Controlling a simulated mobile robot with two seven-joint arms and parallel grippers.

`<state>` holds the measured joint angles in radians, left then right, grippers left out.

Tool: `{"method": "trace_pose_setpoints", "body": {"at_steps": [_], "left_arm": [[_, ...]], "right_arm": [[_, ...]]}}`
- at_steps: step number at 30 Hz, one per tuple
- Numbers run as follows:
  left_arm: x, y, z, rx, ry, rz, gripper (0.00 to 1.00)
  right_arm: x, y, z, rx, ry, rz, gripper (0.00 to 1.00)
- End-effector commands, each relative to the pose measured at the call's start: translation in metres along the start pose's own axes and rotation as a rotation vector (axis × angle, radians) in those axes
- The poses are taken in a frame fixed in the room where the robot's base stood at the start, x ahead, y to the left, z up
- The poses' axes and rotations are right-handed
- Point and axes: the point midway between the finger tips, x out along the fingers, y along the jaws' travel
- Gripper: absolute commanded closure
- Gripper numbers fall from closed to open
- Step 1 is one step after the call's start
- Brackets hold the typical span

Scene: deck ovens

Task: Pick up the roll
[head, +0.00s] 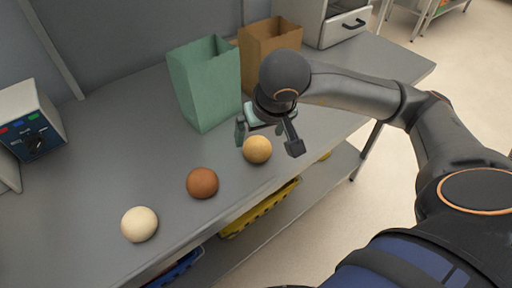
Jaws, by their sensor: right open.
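Three round rolls lie in a slanting row along the front of the grey table (90,180). The pale cream roll (139,224) is at the left, the brown roll (202,183) is in the middle, and the golden-yellow roll (257,150) is at the right. My right gripper (268,142) is open just above and around the golden roll, with one finger to its left and one to its right. I cannot tell whether the fingers touch it. My left gripper is out of view.
A green paper bag (205,85) and a brown paper bag (268,48) stand behind the gripper. A control box (32,120) is at far left, and a drawer unit (335,22) is at the back. A yellow crate (260,208) and a blue crate (178,270) sit on the lower shelf.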

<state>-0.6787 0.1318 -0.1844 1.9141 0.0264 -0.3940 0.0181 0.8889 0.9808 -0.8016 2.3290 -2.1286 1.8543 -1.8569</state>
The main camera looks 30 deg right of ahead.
Motion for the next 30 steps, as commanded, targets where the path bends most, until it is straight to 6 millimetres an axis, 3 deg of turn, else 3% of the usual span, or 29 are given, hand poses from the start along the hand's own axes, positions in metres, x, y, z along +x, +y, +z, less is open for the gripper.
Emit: {"method": "trace_pose_setpoints", "body": {"at_steps": [7, 16, 25, 30], "left_arm": [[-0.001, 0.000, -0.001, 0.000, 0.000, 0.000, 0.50], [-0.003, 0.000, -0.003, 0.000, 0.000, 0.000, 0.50], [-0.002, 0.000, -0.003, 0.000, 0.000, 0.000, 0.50], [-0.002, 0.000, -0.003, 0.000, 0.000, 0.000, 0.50]], "right_arm": [[0.019, 0.001, 0.001, 0.001, -0.003, 0.000, 0.00], [0.059, 0.004, 0.003, 0.001, -0.002, -0.001, 0.00], [0.064, 0.004, 0.003, 0.000, 0.000, -0.002, 0.00], [0.063, 0.003, 0.003, 0.000, 0.000, -0.002, 0.19]]}}
